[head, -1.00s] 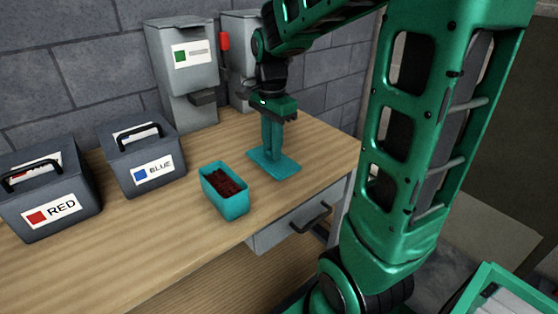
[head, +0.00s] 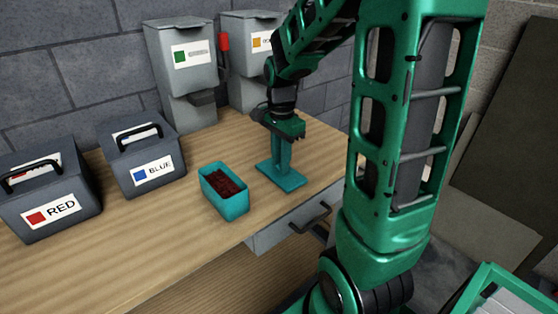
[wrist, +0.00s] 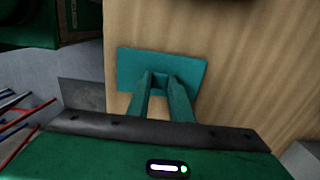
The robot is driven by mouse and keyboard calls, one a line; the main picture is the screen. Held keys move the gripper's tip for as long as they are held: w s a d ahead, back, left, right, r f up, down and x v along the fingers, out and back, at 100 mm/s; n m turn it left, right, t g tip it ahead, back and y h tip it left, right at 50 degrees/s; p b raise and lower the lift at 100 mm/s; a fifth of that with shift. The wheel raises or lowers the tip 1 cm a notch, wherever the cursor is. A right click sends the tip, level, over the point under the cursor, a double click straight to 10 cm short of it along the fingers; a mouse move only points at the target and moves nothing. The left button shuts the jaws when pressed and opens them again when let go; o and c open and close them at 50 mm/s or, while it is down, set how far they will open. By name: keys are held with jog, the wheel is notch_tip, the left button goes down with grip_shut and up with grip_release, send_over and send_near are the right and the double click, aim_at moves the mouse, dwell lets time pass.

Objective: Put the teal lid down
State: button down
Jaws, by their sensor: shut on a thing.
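The teal lid (head: 289,183) is a flat rectangular plate at the right part of the wooden table. It also shows in the wrist view (wrist: 190,72), with table around most of it. My gripper (head: 284,168) points down and is shut on the lid at its middle; in the wrist view its two fingers (wrist: 161,90) reach the plate. The lid looks level and at or very near the table top; I cannot tell whether it touches. An open teal box (head: 223,192) with dark red pieces inside stands just left of the lid.
The wooden table (head: 150,262) is clear at the front left. A box labelled RED (head: 45,210) and one labelled BLUE (head: 142,165) stand at left. Grey dispensers (head: 183,70) stand at the back. A drawer (head: 285,234) sits under the table's front edge.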

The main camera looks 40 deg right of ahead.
jog(key=c, duration=1.6)
grip_release()
notch_tip(320, 180, up, 12)
jog(key=s+f+n, duration=0.2)
jog(key=s+n, duration=0.1)
jog(key=s, duration=0.4)
jog(key=s+f+n, duration=0.3)
jog(key=s+n, duration=0.1)
jog(key=s, duration=0.3)
jog(key=s+f+n, duration=0.3)
jog(key=s+n, duration=0.1)
jog(key=s, duration=0.2)
jog(key=shift+s+a, duration=0.25)
jog(key=shift+s, duration=0.15)
